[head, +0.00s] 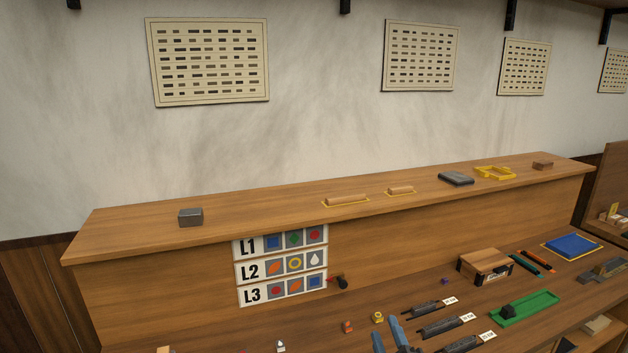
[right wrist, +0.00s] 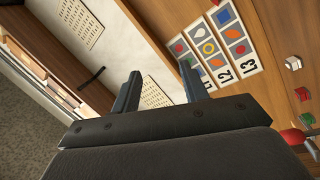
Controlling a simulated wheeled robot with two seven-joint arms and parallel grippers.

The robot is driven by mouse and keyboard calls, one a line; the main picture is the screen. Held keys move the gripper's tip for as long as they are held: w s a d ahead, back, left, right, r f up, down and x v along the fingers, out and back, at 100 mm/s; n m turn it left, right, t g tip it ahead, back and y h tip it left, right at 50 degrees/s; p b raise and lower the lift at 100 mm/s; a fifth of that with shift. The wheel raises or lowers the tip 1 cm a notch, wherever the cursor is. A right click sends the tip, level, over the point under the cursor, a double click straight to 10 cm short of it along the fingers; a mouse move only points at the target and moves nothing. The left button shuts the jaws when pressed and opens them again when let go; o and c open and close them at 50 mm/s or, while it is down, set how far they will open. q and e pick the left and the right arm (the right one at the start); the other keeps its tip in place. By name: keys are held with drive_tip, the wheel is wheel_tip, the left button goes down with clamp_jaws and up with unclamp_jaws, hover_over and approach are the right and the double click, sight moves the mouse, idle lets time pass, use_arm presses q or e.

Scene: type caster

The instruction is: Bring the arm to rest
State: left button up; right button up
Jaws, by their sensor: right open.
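My right gripper (head: 395,335) shows at the bottom edge of the head view, its two blue-grey fingers pointing up over the front part of the bench (head: 385,290). In the right wrist view the same gripper (right wrist: 160,85) has its fingers spread well apart, with nothing between them. It is open and empty. The rest of the right arm is cut off by the frame. My left gripper is not in view.
Near the right gripper are a yellow piece (head: 377,317), an orange piece (head: 347,327) and black slotted holders (head: 440,326). A green tray (head: 540,303) and wooden box (head: 485,264) stand to the right. A label board (head: 282,266) hangs under the raised shelf (head: 260,222).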

drive_tip(key=s+d+f+m+g+h, duration=0.25)
drive_tip(key=s+f+m+g, duration=0.2)
drive_tip(key=f, duration=0.25)
drive_tip(key=s+d+f+m+g+h, duration=0.1)
drive_tip(key=s+d+f+m+g, duration=0.3)
drive_tip(key=f, duration=0.4)
drive_tip(key=s+f+m+g, duration=0.2)
drive_tip(key=s+f+g, duration=0.25)
drive_tip(key=s, duration=0.45)
drive_tip(key=s+f+m+g, duration=0.1)
drive_tip(key=s+f+g, duration=0.4)
drive_tip(key=s, duration=0.5)
wheel_tip(320, 180, down, 25)
drive_tip(key=w+a+y, duration=0.1)
drive_tip(key=w+a, duration=0.1)
drive_tip(key=w, duration=0.1)
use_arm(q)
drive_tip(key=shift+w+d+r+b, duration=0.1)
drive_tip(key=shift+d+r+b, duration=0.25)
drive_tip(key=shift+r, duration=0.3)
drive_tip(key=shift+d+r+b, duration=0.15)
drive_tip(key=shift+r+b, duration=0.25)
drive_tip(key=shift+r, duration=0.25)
use_arm(e)
drive_tip(key=s+f, duration=0.4)
drive_tip(key=f, duration=0.8)
drive_tip(key=s+f, duration=0.5)
drive_tip(key=f, duration=0.8)
drive_tip(key=shift+f, duration=0.2)
